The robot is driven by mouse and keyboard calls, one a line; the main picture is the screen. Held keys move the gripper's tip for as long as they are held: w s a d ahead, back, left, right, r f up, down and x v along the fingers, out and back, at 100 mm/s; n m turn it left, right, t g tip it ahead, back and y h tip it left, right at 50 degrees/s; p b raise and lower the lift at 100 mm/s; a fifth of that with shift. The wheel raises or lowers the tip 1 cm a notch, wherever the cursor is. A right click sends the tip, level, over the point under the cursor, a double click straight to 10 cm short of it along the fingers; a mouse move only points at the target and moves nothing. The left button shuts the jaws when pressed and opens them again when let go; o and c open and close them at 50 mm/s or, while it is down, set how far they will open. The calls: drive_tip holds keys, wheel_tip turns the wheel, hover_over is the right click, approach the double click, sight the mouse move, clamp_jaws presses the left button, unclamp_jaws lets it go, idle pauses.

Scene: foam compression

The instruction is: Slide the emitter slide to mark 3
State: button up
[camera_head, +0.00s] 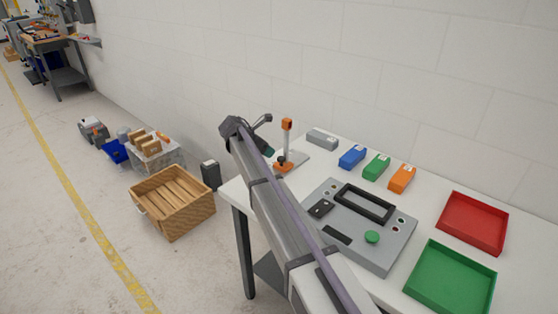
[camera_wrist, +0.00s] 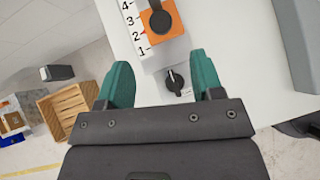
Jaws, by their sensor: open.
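The orange emitter slide (camera_wrist: 164,35) with a black knob on top sits on a white scale plate (camera_wrist: 130,20) in the wrist view. The scale shows numbers 1 to 4, and a small red pointer at the slide's edge is near 2. In the head view the slide (camera_head: 284,168) is at the foot of an upright post (camera_head: 287,137) with an orange top, partly behind my arm. My gripper (camera_wrist: 163,72) is open and empty, its teal fingers short of the slide. A small black rotary knob (camera_wrist: 174,84) shows between the fingers.
A grey block (camera_head: 322,138) and blue, green and orange blocks (camera_head: 376,166) line the table's back. A grey control panel (camera_head: 340,230), a red tray (camera_head: 472,224) and a green tray (camera_head: 450,282) are to the right. A wooden crate (camera_head: 172,205) stands on the floor left.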

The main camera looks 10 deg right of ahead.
sight(280, 158)
drive_tip(key=b+x, duration=0.5)
drive_tip(key=x, duration=0.3)
drive_tip(key=shift+f, duration=0.35)
drive_tip(key=shift+w+d+f+b, duration=0.2)
drive_tip(key=shift+d+b, duration=0.15)
drive_tip(key=shift+d, duration=0.1)
drive_tip(key=shift+r, duration=0.15)
